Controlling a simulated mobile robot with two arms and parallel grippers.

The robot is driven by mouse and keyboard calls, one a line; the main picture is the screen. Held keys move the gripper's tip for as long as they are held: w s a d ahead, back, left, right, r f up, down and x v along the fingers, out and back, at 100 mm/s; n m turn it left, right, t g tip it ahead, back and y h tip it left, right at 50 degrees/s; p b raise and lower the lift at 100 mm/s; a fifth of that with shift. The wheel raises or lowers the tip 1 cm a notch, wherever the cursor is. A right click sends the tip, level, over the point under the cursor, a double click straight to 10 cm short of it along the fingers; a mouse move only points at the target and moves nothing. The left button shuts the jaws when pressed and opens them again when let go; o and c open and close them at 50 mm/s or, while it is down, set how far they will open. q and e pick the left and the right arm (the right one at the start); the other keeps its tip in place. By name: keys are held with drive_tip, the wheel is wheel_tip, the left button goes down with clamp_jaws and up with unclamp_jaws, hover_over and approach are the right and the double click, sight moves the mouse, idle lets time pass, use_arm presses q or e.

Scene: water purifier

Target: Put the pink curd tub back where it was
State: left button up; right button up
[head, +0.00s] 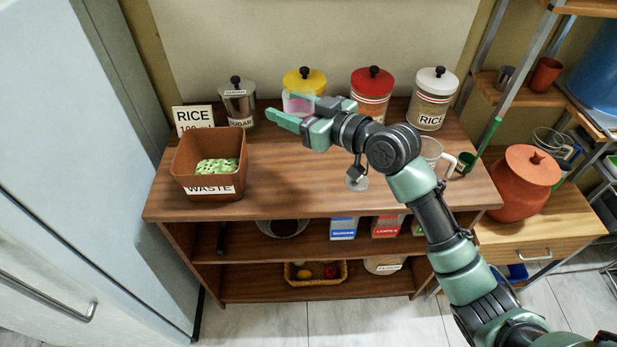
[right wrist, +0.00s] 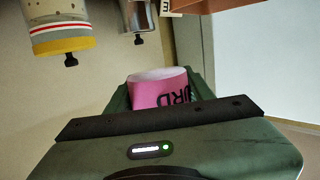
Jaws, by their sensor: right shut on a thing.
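The pink curd tub (head: 297,103) is above the back of the wooden counter, in front of the yellow-lidded jar. In the right wrist view the tub (right wrist: 160,90) shows pink with dark letters "URD" and a pale end. My right gripper (head: 284,106) is shut on the tub, one green finger on each side. In the head view the fingers partly cover the tub, and I cannot tell how far its base is above the counter. My left gripper is not in view.
The sugar tin (head: 238,101), yellow-lidded jar (head: 303,82), red-lidded jar (head: 371,92) and rice jar (head: 432,100) line the counter's back. A brown waste bin (head: 209,164) stands front left, a clear jug (head: 431,155) at right. The counter's front middle (head: 290,190) is bare.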

drive_tip(key=b, duration=0.1)
hover_over(293, 177)
wheel_tip(293, 177, down, 14)
drive_tip(key=shift+w, duration=0.1)
drive_tip(key=shift+f, duration=0.25)
wheel_tip(293, 177, down, 4)
drive_tip(key=shift+f+b, duration=0.15)
drive_tip(key=shift+b, duration=0.7)
drive_tip(key=shift+f, duration=0.15)
drive_tip(key=o, duration=1.6)
drive_tip(key=shift+c, duration=0.2)
